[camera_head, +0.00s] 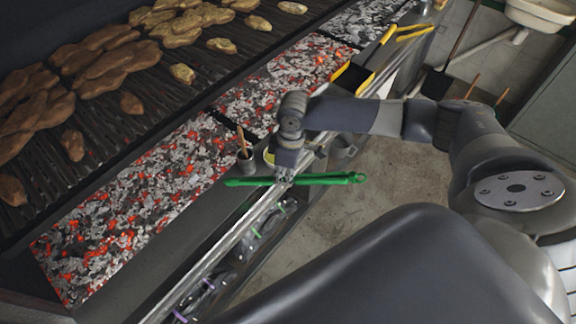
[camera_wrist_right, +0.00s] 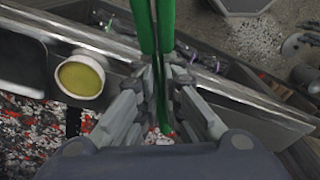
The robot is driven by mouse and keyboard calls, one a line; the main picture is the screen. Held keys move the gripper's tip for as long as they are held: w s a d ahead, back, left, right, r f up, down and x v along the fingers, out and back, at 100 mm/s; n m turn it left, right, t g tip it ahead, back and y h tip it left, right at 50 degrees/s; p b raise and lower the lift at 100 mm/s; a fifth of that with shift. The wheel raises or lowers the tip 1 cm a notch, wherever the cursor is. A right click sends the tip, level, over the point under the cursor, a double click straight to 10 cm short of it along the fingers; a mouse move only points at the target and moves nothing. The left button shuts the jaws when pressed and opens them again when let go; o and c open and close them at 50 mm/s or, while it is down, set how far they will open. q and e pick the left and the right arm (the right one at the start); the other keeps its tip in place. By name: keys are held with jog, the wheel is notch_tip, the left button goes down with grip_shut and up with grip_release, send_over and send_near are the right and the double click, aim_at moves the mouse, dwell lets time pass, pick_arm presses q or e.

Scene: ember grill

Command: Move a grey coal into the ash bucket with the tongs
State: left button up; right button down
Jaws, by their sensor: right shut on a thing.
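My right gripper (camera_head: 284,175) is shut on the green tongs (camera_head: 325,179) above the front rail of the grill. The tongs lie roughly level across the picture, one end toward the coals and a rounded end to the right over the floor. In the right wrist view, the two green arms of the tongs (camera_wrist_right: 144,28) run between the fingers (camera_wrist_right: 160,90). Grey coals mixed with glowing red ones fill the near coal bed (camera_head: 125,215). No coal shows held in the tongs. I cannot pick out the ash bucket for certain. My left gripper is not in view.
Food covers the grate (camera_head: 150,95). A cup with a brush (camera_head: 245,160) and a small cup of yellow sauce (camera_wrist_right: 82,77) stand by the rail. A black-and-yellow shovel (camera_head: 353,76) lies on the far ledge. Concrete floor (camera_head: 375,165) is clear to the right.

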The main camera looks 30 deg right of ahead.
aim_at(273, 179)
jog(key=shift+w+a+f, duration=0.4)
jog(key=shift+w+a, duration=0.1)
jog(key=shift+a, duration=0.1)
jog(key=shift+w+a+f, duration=0.35)
jog(key=shift+w+a, duration=0.15)
jog(key=shift+a, duration=0.05)
jog(key=shift+w+a+f, duration=0.35)
jog(key=shift+w, duration=0.2)
jog(key=shift+w+a+f, duration=0.3)
jog(key=shift+w+f, duration=0.05)
jog(key=shift+w, duration=0.15)
jog(key=c, duration=1.6)
grip_release()
jog(key=shift+w+a, duration=0.1)
jog(key=shift+a, duration=0.05)
pick_arm(q)
jog(key=shift+d, duration=0.1)
pick_arm(e)
jog(key=shift+o, duration=0.8)
pick_arm(q)
jog(key=shift+a+f+b, duration=0.2)
jog(key=shift+f+b, duration=0.95)
jog(key=shift+f, duration=0.05)
pick_arm(e)
jog(key=w+a+f+m, duration=0.1)
jog(key=w+a, duration=0.2)
jog(key=a, duration=0.5)
jog(key=shift+a+f, duration=0.25)
